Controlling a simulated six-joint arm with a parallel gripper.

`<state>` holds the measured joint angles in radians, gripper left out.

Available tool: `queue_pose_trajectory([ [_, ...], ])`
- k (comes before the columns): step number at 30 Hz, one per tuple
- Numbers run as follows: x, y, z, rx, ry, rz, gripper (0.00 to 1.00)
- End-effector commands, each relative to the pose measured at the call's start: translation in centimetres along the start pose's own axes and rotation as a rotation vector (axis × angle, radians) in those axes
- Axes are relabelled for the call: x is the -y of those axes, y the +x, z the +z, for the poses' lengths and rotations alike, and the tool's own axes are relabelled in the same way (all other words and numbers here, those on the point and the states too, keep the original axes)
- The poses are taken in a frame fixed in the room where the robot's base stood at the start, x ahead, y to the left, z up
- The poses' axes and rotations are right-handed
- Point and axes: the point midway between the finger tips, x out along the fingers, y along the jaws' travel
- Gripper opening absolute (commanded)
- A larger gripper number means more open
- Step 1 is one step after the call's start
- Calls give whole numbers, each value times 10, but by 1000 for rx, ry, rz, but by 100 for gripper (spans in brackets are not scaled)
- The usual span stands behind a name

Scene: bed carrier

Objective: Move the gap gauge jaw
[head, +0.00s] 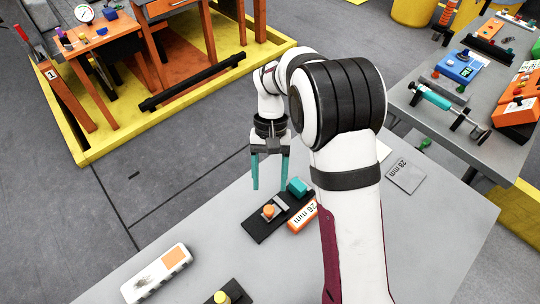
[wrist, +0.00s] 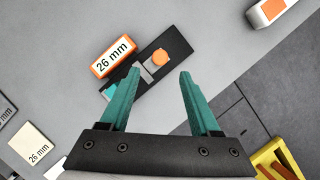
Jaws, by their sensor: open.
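The gap gauge is a black base plate (head: 259,228) on the grey table, also in the wrist view (wrist: 181,48). On it stands an orange knob (head: 268,211), seen from above in the wrist view (wrist: 159,58), beside a small light grey piece (head: 282,204). A teal block (head: 297,186) sits at its far end, partly hidden behind a finger in the wrist view. An orange block marked 26 mm (head: 303,219) lies alongside. My gripper (head: 264,187) is open and empty above the gauge; in the wrist view its teal fingertips (wrist: 160,72) are below the knob.
A white block with an orange patch (head: 158,275) and a black piece with a yellow knob (head: 222,297) are at the table's front. A 28 mm card (head: 406,176) lies right. A side table (head: 480,165) holds tools. Bare tabletop (head: 200,235) lies left of the gauge.

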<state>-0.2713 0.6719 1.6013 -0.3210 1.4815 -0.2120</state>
Motion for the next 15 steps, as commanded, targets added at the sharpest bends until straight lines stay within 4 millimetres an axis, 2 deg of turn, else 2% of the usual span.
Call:
queue_pose_trajectory([
  [3,0,-38,-1,-6,0,-2,63],
  [6,0,-62,-1,-4,1,-1,63],
  [10,0,-81,0,-2,0,-1,63],
  [15,0,-87,0,0,1,0,63],
])
